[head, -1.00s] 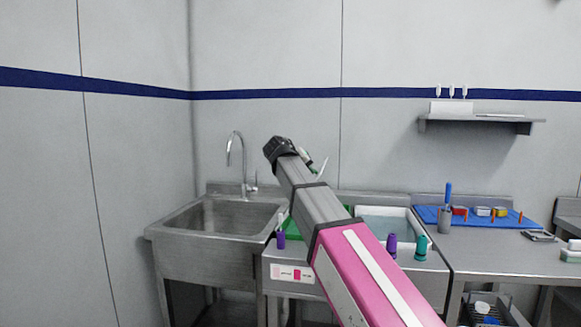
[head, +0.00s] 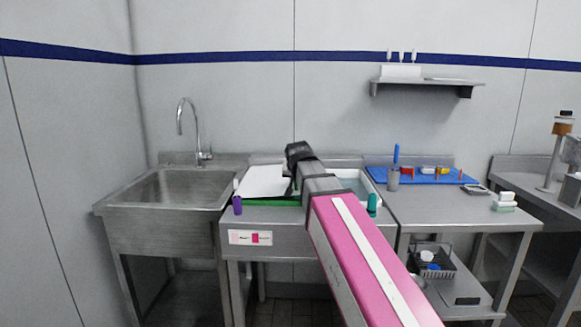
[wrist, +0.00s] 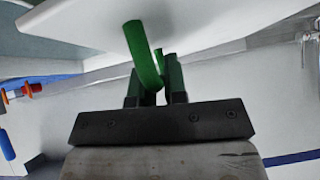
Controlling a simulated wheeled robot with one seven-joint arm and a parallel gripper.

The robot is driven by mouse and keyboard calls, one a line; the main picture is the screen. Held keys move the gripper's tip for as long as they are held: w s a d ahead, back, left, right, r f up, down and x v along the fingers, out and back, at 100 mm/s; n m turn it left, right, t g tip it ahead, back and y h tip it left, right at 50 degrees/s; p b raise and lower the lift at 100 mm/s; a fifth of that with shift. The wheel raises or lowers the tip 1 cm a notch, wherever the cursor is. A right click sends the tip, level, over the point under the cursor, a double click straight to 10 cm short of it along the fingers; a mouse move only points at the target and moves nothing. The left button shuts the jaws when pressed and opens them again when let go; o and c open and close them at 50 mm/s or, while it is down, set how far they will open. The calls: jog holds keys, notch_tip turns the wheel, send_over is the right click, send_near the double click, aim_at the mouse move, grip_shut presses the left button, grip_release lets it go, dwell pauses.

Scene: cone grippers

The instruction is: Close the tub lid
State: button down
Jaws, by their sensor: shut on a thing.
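My gripper (wrist: 158,78) is shut on this handle. In the head view the gripper's fingers are mostly hidden behind my arm.
A sink (head: 178,190) with a tap stands to the left. A purple bottle (head: 237,205) and a teal bottle (head: 373,205) stand at the counter front. A white basin (head: 352,182) is partly behind my arm. A blue mat (head: 415,175) with small items lies to the right.

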jog(key=shift+d+f, duration=0.25)
jog(key=shift+f, duration=0.95)
jog(key=shift+s+f, duration=0.1)
jog(key=c, duration=1.2)
grip_release()
jog(key=shift+o, duration=0.2)
jog(key=v, duration=1)
jog(key=shift+s+r, duration=0.25)
